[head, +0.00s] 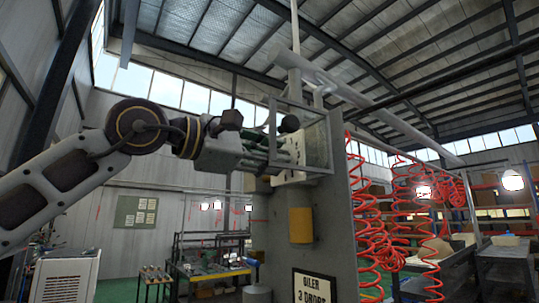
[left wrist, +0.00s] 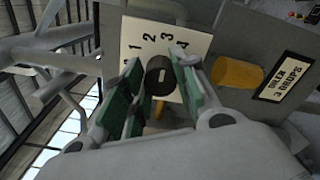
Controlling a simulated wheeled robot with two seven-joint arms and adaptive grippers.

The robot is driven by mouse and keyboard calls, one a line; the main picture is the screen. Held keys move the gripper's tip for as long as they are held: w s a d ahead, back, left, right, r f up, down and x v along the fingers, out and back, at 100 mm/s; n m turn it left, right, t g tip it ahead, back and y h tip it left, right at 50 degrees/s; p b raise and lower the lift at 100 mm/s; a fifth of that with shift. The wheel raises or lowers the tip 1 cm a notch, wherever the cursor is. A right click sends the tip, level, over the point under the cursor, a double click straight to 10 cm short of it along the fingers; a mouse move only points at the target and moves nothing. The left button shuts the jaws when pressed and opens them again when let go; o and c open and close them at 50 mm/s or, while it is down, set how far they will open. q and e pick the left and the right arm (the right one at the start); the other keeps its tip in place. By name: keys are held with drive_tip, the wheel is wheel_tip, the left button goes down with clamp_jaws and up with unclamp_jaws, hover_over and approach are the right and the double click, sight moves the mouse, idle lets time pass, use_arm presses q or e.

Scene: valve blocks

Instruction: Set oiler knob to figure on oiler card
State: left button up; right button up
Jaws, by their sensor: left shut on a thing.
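The oiler card (head: 313,289) reads "OILER 3 DROPS" in the head view, low on the grey panel. It also shows in the left wrist view (left wrist: 284,77). A pale dial plate (left wrist: 196,42) with black figures, 1 to 4 readable, is on the panel in the left wrist view. The dark round oiler knob (left wrist: 158,72) stands in front of it, between the green-padded fingers of my left gripper (left wrist: 156,88). The gripper is shut on the knob. The figure the knob points to cannot be told. In the head view my left gripper (head: 277,150) reaches the plate from the left. My right gripper is out of view.
A wire-and-glass guard box (head: 316,140) surrounds the plate at the panel top. A yellow cylinder (head: 300,225) sits below it, above the card. Red coiled hoses (head: 365,210) hang to the right. A workbench (head: 210,272) stands behind.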

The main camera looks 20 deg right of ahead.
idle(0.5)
use_arm(q)
drive_tip(key=o, duration=1)
drive_tip(key=shift+v, duration=6.05)
drive_tip(key=shift+d, duration=0.1)
